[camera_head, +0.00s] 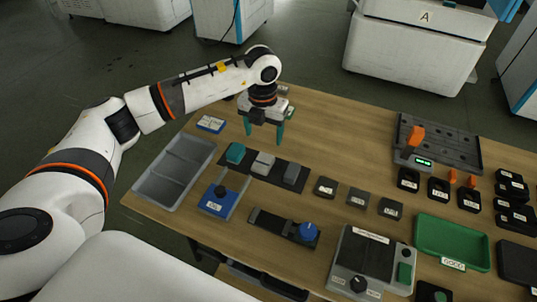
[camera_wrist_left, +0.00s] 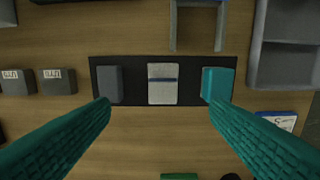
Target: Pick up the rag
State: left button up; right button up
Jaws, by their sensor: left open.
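The rag (camera_head: 263,163) looks like a small folded whitish cloth lying on a dark mat (camera_head: 246,175). In the left wrist view the rag (camera_wrist_left: 163,72) shows a blue stripe across it and lies on the mat (camera_wrist_left: 136,84) between a grey block (camera_wrist_left: 110,85) and a teal block (camera_wrist_left: 217,84). My left gripper (camera_head: 265,135) is open and empty, pointing down above the table, just behind the rag in the head view. In the left wrist view its teal fingers (camera_wrist_left: 160,104) are spread wide, with the rag ahead between their tips. My right gripper is not in view.
A grey divided tray (camera_head: 175,173) and a blue-based fixture (camera_head: 218,203) stand left of and before the mat. Several small labelled black blocks (camera_head: 326,187) lie to its right. A green tray (camera_head: 452,242) is farther right. The wood behind the mat is mostly clear.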

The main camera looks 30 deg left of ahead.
pick_arm(q)
send_over(263, 161)
jog(key=f, duration=0.3)
jog(key=f+p, duration=0.1)
jog(key=f, duration=0.1)
jog(key=shift+s+d+f, duration=0.1)
jog(key=shift+s, duration=0.15)
jog(key=shift+f, duration=0.4)
jog(key=shift+w+f, duration=0.15)
jog(key=shift+f, duration=0.45)
jog(key=f+p, duration=0.1)
jog(key=f, duration=0.3)
jog(key=shift+w+f, duration=0.15)
jog(key=shift+w, duration=0.05)
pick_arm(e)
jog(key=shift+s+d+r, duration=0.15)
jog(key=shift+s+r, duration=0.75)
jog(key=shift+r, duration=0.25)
pick_arm(q)
jog(key=shift+c, duration=0.3)
jog(key=c, duration=1)
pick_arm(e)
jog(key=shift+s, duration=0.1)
